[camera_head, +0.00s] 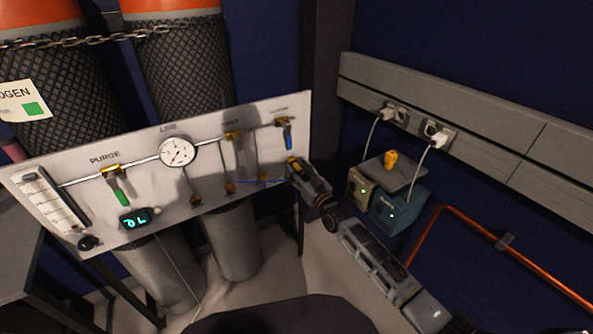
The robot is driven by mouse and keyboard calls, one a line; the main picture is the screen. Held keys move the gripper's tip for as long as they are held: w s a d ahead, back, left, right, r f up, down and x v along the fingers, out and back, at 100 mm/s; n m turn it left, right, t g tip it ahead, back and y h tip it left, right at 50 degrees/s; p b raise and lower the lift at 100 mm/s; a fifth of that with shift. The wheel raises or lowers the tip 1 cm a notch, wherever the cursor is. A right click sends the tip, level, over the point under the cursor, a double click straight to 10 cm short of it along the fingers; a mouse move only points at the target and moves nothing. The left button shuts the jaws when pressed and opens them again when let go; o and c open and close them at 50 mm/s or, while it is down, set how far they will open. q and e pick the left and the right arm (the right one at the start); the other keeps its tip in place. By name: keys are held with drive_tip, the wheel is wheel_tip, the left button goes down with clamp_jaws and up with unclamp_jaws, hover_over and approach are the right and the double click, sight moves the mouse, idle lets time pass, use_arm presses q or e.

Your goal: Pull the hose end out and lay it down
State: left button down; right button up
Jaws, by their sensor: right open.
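My right arm reaches up from the lower right, and its gripper (296,167) is at the right part of the white gas panel (80,206), just below a blue-handled valve (287,134). The gripper is open, and I see nothing held in it. My left gripper is not in view.
Chained gas cylinders (185,70) stand behind the panel. A round gauge (178,152) and a green-handled valve (121,192) are on it. Small boxes (401,207) with plugged cables and a copper pipe (480,229) are at the right. A dark table (22,262) is at the left.

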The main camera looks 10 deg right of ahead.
drive_tip(key=shift+x, duration=0.95)
idle(1.3)
drive_tip(key=c, duration=1)
drive_tip(key=o, duration=1.5)
drive_tip(key=shift+s, duration=0.1)
drive_tip(key=shift+v, duration=5.9)
